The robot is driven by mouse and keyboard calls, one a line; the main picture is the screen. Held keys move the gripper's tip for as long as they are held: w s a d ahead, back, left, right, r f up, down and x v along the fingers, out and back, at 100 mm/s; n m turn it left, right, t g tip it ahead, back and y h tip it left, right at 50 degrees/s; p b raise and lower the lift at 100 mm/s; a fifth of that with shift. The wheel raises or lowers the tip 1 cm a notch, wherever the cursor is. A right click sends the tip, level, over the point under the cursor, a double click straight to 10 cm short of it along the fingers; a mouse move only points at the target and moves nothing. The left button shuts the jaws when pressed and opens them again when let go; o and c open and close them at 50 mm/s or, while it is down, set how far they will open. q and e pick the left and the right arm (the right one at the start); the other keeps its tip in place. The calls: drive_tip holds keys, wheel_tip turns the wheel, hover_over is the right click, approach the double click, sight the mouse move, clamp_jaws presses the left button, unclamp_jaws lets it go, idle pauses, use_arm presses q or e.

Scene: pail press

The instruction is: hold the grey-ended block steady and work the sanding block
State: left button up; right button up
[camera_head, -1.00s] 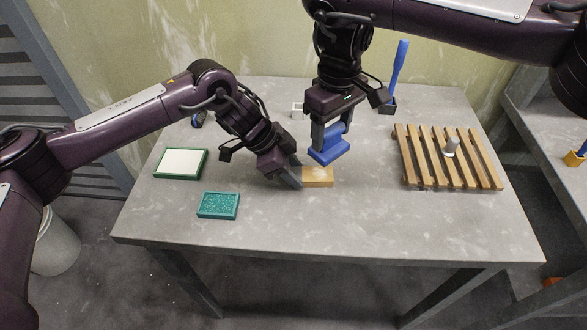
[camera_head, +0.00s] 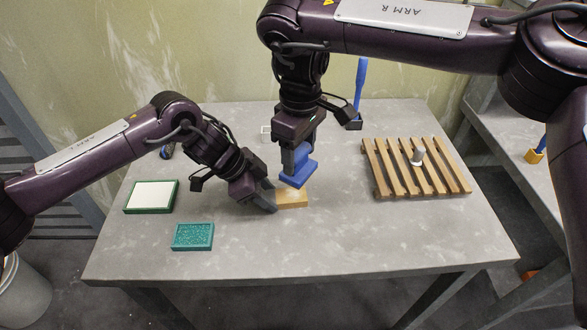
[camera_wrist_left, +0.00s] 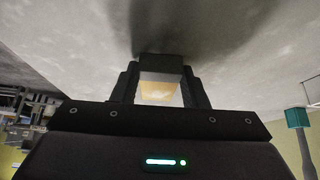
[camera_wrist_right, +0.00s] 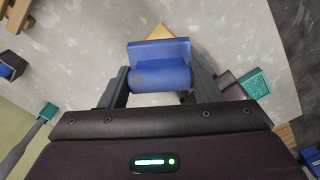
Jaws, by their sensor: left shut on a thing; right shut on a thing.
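The light wooden block (camera_head: 293,199) lies on the grey table. My left gripper (camera_head: 270,204) is shut on its left part. In the left wrist view the block (camera_wrist_left: 158,91) sits between the fingers, with a dark grey end (camera_wrist_left: 160,66) beyond the tan part. My right gripper (camera_head: 292,158) is shut on the blue sanding block (camera_head: 300,174), upright over the wooden block. In the right wrist view the sanding block (camera_wrist_right: 160,72) hides most of the wooden block (camera_wrist_right: 160,33). I cannot tell whether the two blocks touch.
A green-rimmed tray with a white face (camera_head: 151,196) and a teal pad (camera_head: 192,236) lie at left. A blue-handled tool (camera_head: 360,85) stands at the back. The front table is clear.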

sight(295, 181)
drive_tip(key=n, duration=0.7)
drive_tip(key=shift+s+a+f, duration=0.3)
drive_tip(key=shift+a+f, duration=0.05)
drive_tip(key=n, duration=0.4)
drive_tip(key=shift+s+a+f, duration=0.1)
drive_tip(key=shift+s+f, duration=0.1)
drive_tip(key=n, duration=0.5)
drive_tip(key=shift+s+f, duration=0.3)
drive_tip(key=shift+f, duration=1.75)
drive_tip(key=shift+f, duration=0.75)
drive_tip(key=shift+w+a, duration=0.1)
drive_tip(key=shift+w, duration=0.9)
drive_tip(key=shift+f, duration=0.1)
